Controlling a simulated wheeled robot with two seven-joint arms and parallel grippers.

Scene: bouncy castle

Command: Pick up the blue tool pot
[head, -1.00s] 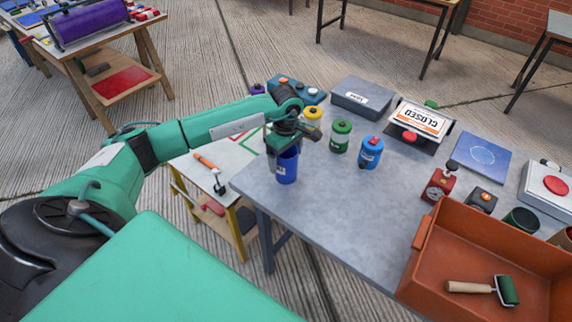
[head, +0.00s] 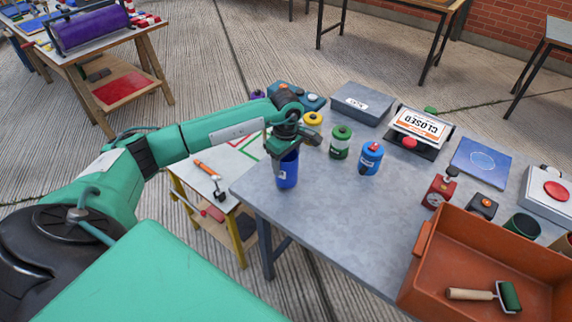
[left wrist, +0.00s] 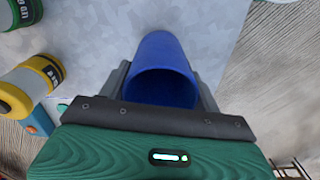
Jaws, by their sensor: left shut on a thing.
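The blue tool pot (head: 287,172) stands upright near the left edge of the grey table (head: 310,215). My left gripper (head: 284,154) is shut on its upper part from above. In the left wrist view the blue tool pot (left wrist: 164,60) lies between the two fingers of my left gripper (left wrist: 163,82), one on each side of it. Its open mouth faces the camera and its inside is dark. I cannot tell whether its base touches the table. My right gripper is not in view.
A yellow-topped pot (head: 313,120), a green pot (head: 340,142) and a lighter blue container (head: 371,158) stand close behind and to the right. An orange tray (head: 480,245) with a roller (head: 508,295) is at the front right. The table's middle is clear.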

